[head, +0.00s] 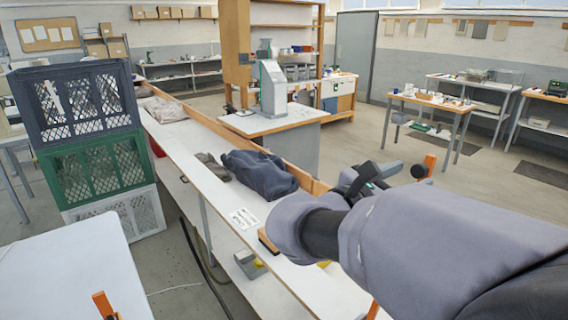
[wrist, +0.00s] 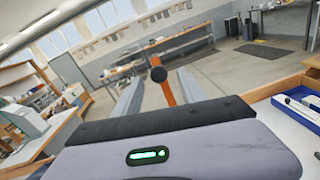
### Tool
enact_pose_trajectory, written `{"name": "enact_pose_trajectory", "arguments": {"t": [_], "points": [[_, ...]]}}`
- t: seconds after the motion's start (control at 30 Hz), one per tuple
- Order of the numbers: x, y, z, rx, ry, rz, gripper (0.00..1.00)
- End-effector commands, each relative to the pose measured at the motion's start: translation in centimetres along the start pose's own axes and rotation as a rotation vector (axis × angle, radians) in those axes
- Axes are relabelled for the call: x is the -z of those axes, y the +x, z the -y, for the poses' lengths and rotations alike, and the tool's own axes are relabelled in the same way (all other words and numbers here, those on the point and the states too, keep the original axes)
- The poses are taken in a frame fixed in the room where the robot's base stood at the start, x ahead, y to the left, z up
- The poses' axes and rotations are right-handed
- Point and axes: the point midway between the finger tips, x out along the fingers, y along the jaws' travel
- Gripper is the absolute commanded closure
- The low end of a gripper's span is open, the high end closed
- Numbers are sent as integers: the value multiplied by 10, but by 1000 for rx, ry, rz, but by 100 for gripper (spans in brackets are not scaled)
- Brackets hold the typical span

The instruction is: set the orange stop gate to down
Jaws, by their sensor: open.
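My gripper (wrist: 160,80) is open, with one grey finger on each side of the lever. Whether either finger touches it I cannot tell. In the head view my gripper (head: 396,168) is at the end of my arm, right of centre, and an orange piece (head: 430,161) with a dark knob (head: 419,171) shows just beyond its fingers. The lower part of the lever is hidden.
A long white bench (head: 225,205) with a dark cloth bundle (head: 258,172) runs below my arm. Stacked crates (head: 98,163) stand at left. A grey press-like machine (head: 273,88) stands on a side table. Another orange post (head: 103,304) shows at bottom left. A blue tray (wrist: 300,108) lies at right.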

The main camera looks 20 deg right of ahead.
Motion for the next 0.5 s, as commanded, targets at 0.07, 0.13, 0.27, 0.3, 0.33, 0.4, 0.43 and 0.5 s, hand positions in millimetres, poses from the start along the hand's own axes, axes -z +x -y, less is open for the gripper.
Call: {"name": "enact_pose_trajectory", "arguments": {"t": [0.07,0.13,0.27,0.3,0.33,0.4,0.43,0.5], "points": [[2,18,2,4,0,1,52],[1,30,1,3,2,1,52],[0,44,0,1,0,0,52],[0,46,0,0,0,0,52],[0,47,0,0,0,0,52],[-1,48,0,0,0,0,52],[-1,48,0,-1,0,0,52],[-1,48,0,-1,0,0,52]]}}
